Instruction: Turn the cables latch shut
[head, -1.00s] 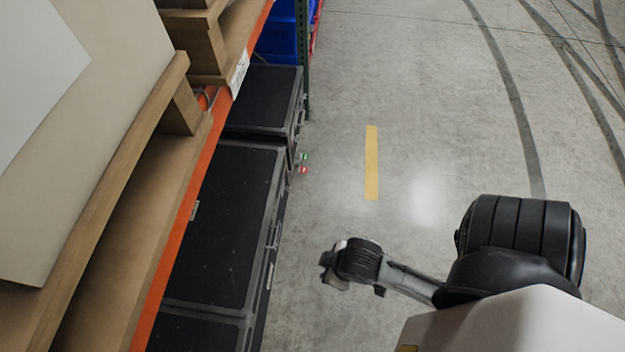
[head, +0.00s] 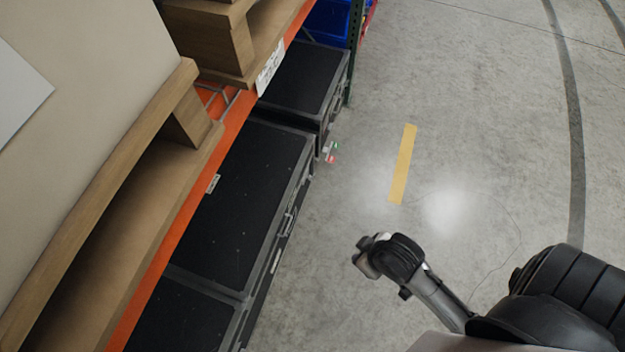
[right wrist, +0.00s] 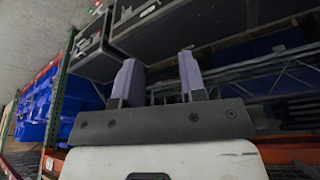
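Black hard cases with grey edges stand in a row on the low shelf level. The middle case (head: 248,205) shows its lid and, on its right side, small metal fittings (head: 288,222). A further case (head: 302,82) stands behind it and another (head: 185,318) in front. I cannot tell which latch is the cables latch, or its position. My right gripper (head: 368,257) is over the floor, right of the cases and apart from them. In the right wrist view its two fingers (right wrist: 159,62) are spread with nothing between them; dark cases (right wrist: 92,50) show beyond. My left gripper is not in view.
An orange shelf beam (head: 180,226) and wooden pallets (head: 150,170) overhang the cases on the left. Small green and red markers (head: 331,153) sit by the case corner. Blue bins (head: 327,22) are at the back. The floor with a yellow stripe (head: 402,165) is open.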

